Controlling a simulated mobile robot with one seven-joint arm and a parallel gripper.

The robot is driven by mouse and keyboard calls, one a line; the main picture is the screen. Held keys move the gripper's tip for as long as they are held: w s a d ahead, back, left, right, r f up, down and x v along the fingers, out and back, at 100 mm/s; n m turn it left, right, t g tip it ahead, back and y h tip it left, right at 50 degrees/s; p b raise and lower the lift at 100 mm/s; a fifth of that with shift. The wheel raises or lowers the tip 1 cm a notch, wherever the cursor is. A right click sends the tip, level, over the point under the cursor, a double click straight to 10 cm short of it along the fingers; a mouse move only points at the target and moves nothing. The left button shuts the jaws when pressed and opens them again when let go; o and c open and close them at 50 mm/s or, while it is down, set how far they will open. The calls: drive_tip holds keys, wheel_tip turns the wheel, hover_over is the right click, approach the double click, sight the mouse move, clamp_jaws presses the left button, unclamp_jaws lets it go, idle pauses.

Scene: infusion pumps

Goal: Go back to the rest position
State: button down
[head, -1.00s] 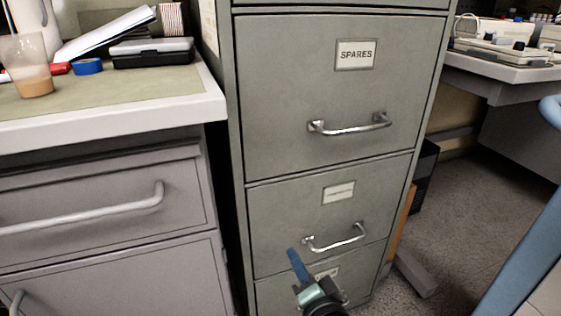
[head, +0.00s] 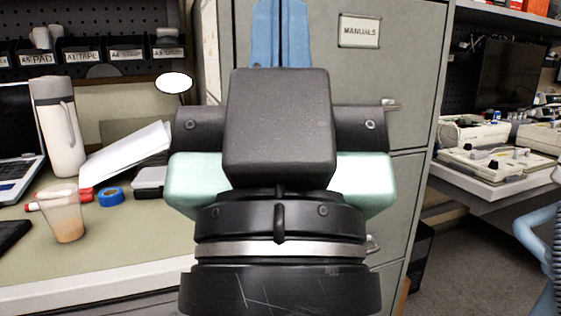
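My gripper (head: 281,20) stands upright, close in front of the camera, in the middle of the head view. Its two blue fingers point up and lie side by side with only a thin dark line between them. Nothing shows between them. The fingers are in front of the grey filing cabinet (head: 415,60), and the black and pale green gripper body hides much of the cabinet's front. The cabinet's top visible drawer carries a MANUALS label (head: 360,31).
At left, a desk (head: 120,262) holds a cup (head: 63,212), a white flask (head: 57,125), blue tape (head: 110,197) and a laptop (head: 17,155). Labelled bins (head: 85,50) hang behind it. At right, a bench (head: 480,185) bears pale devices.

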wheel_tip(320, 180, up, 33)
drive_tip(key=p, duration=3.1)
drive_tip(key=shift+r, duration=0.2)
drive_tip(key=shift+w, duration=0.1)
